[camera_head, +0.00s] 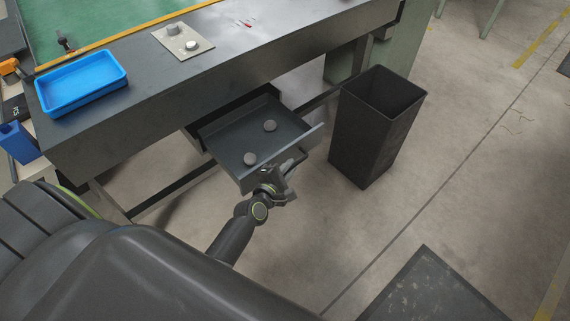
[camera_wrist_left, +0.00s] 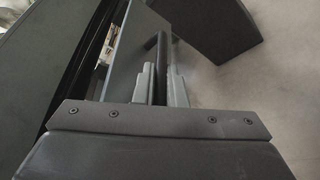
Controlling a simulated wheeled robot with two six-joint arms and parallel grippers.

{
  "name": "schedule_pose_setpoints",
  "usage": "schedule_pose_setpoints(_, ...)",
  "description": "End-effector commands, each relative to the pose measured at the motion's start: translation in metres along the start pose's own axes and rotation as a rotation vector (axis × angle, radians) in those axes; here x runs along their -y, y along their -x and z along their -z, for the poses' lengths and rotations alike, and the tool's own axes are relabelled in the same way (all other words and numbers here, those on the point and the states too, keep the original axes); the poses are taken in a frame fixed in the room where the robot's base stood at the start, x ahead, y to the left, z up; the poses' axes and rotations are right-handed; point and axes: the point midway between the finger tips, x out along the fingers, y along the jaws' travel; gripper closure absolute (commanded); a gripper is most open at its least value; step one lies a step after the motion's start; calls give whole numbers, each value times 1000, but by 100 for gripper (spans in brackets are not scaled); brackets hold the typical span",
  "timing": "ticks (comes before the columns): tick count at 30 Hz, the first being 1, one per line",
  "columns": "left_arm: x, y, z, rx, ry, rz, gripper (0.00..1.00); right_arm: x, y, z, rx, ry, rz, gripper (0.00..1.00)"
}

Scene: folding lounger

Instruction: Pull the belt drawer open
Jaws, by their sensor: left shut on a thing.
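The belt drawer (camera_head: 222,136) is dark grey and stands pulled out from under the workbench. My left gripper (camera_head: 285,172) is at the outside of the drawer front (camera_head: 290,157). In the left wrist view, its two fingers (camera_wrist_left: 162,85) are shut around the dark bar handle (camera_wrist_left: 161,48) beside the grey drawer front (camera_wrist_left: 128,50). My right gripper is not in either view.
A black bin (camera_head: 375,130) stands on the floor just right of the drawer. On the workbench (camera_head: 130,118) are a blue tray (camera_head: 85,82) and a light plate (camera_head: 183,40) with round pieces. A dark mat (camera_head: 435,290) lies at the lower right. The floor between is clear.

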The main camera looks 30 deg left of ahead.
Motion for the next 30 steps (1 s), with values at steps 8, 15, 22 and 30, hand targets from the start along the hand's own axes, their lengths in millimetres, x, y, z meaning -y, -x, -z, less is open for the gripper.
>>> schedule_pose_setpoints(8, 0, 0, 0, 0, 1, 1, 100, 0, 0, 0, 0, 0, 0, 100)
schedule_pose_setpoints(15, 0, 0, 0, 0, 1, 1, 67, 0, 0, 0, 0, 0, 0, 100)
schedule_pose_setpoints(22, 0, 0, 0, 0, 1, 1, 67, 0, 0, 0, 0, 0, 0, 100)
schedule_pose_setpoints(30, 1, 28, 1, -2, 1, 1, 67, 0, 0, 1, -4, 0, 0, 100)
